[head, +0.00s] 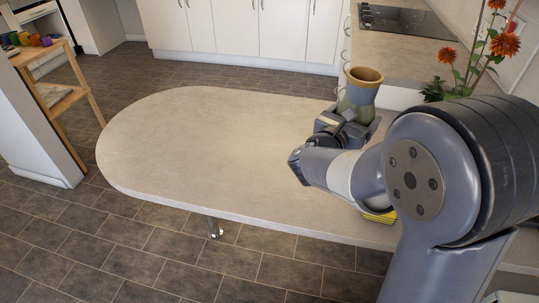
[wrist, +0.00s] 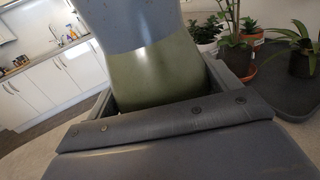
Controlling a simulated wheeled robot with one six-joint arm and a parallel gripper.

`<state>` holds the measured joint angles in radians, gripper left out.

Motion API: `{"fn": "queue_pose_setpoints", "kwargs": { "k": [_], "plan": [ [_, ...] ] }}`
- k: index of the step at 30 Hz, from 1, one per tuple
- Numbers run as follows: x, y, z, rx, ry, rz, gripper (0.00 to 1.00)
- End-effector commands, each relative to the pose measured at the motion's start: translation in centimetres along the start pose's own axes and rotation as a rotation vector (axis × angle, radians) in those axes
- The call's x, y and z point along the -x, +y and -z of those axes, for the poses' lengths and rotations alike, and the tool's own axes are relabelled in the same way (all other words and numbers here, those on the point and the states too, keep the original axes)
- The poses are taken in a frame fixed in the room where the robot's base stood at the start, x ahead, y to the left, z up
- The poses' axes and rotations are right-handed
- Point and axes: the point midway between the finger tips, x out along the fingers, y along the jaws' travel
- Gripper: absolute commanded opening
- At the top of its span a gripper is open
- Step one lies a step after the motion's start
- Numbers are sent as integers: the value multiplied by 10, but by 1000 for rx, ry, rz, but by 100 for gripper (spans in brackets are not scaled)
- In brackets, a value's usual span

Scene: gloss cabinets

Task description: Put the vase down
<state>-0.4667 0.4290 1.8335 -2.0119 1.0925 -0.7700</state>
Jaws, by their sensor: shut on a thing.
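The vase (head: 361,90) has a tan rim and a green and blue-grey body. It is upright at the right side of the counter in the head view. In the wrist view its green lower body and blue-grey band (wrist: 155,75) fill the upper middle. My gripper (head: 351,118) is shut on the vase, with a finger on each side of its lower part. The vase's base is hidden by my gripper, so I cannot tell whether it touches the counter.
The rounded counter (head: 210,140) is bare to the left of my gripper. A yellow object (head: 380,216) lies partly hidden under my arm. Orange flowers (head: 504,45) stand at the right.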

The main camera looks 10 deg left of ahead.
Motion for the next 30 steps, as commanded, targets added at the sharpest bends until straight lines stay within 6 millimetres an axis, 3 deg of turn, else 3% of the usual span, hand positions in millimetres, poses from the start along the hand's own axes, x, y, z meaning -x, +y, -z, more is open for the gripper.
{"fn": "queue_pose_setpoints", "kwargs": {
  "k": [1, 18, 30],
  "plan": [
    [3, 5, 12, -7, -7, 2, 40],
    [43, 43, 56, -6, -5, 0, 40],
    [65, 57, 68, -3, -4, -36, 40]
  ]
}}
